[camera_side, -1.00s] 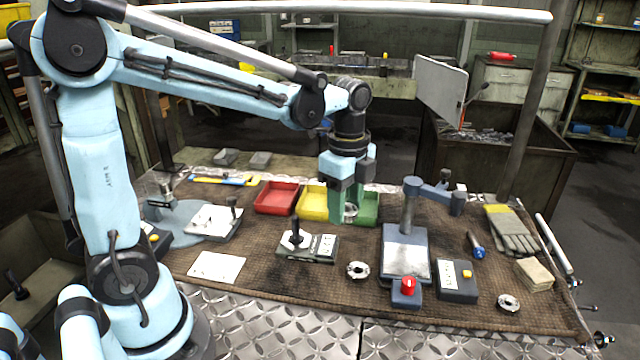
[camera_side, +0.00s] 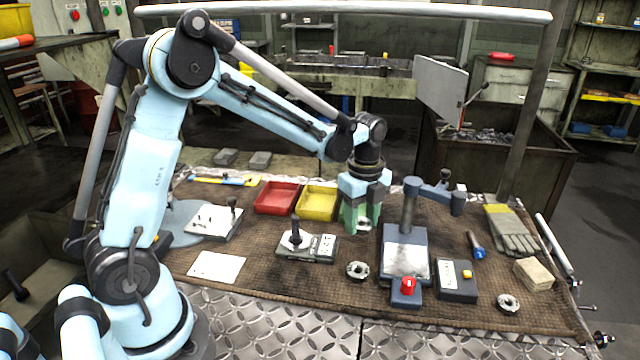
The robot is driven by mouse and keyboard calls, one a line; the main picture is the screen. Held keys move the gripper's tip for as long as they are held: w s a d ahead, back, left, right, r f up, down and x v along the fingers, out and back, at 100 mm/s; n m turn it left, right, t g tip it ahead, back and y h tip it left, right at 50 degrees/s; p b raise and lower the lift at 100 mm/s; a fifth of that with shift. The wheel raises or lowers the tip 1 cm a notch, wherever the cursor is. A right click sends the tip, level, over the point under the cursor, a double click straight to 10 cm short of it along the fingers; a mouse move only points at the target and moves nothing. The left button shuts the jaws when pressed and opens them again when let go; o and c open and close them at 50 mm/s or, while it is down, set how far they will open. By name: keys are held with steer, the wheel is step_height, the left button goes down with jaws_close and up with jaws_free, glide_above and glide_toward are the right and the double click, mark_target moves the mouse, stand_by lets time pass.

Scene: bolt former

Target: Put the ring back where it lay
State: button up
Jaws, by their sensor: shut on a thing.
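Whether the ring touches the mat is hard to tell. A second metal ring (camera_side: 358,270) lies flat on the mat nearer the camera. A third metal ring (camera_side: 508,303) lies at the front right.
A grey press stand (camera_side: 405,255) stands close to the right of my gripper. A block with a black lever (camera_side: 307,245) is at its left. Red (camera_side: 277,198) and yellow (camera_side: 318,203) trays stand behind left. Gloves (camera_side: 512,232) lie at right. Bare mat lies around the nearer ring.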

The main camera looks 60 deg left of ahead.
mark_target(358, 243)
steer(key=shift+w+a+f, duration=0.2)
steer(key=shift+a+f, duration=0.15)
steer(key=shift+f, duration=1.85)
steer(key=shift+f, duration=0.1)
steer(key=o, duration=0.8)
